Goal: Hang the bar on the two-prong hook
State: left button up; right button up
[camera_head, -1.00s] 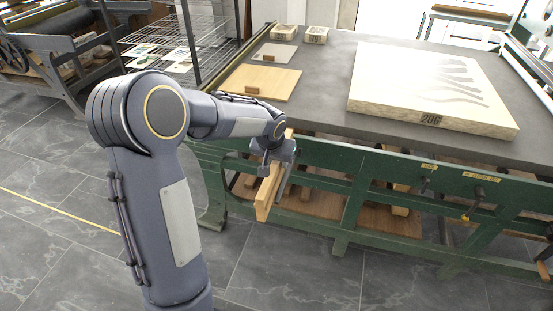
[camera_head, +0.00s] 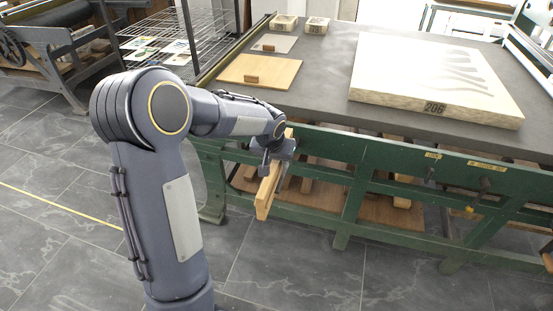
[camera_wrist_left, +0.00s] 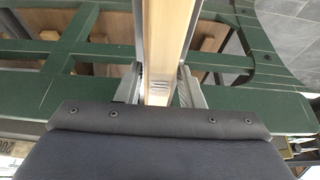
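The bar (camera_head: 265,195) is a pale wooden length, held out beside the front green rail of the table. My left gripper (camera_head: 274,165) is shut on it. In the left wrist view the bar (camera_wrist_left: 167,40) runs between the two grey fingers (camera_wrist_left: 158,88), which sit against its sides. Small dark fittings (camera_head: 484,184) stick out of the green rail to the right, with yellow labels above. I cannot tell whether one is the two-prong hook. My right gripper is not in view.
The green-framed table (camera_head: 330,100) has a dark top bearing a large pale stone block (camera_head: 435,85) marked 206, wooden boards (camera_head: 260,71) and small blocks. A wire rack (camera_head: 170,45) stands at the back left. The tiled floor (camera_head: 60,230) at left is clear.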

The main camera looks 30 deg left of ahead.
pick_arm(q)
jog(key=o, duration=0.5)
jog(key=p+v, duration=0.1)
jog(key=v, duration=0.7)
jog(key=s+d+r+m+t+h, duration=0.15)
jog(key=s+d, duration=0.35)
jog(key=s, duration=0.8)
jog(key=s+d+r+n+h, duration=0.1)
jog(key=s+d+h, duration=0.35)
jog(key=s, duration=0.85)
jog(key=shift+m+y, duration=0.35)
jog(key=shift+y, duration=0.25)
jog(key=r+p, duration=0.5)
jog(key=d+r+p, duration=0.1)
jog(key=r+p, duration=0.9)
jog(key=shift+s+d, duration=0.1)
jog(key=shift+d, duration=0.1)
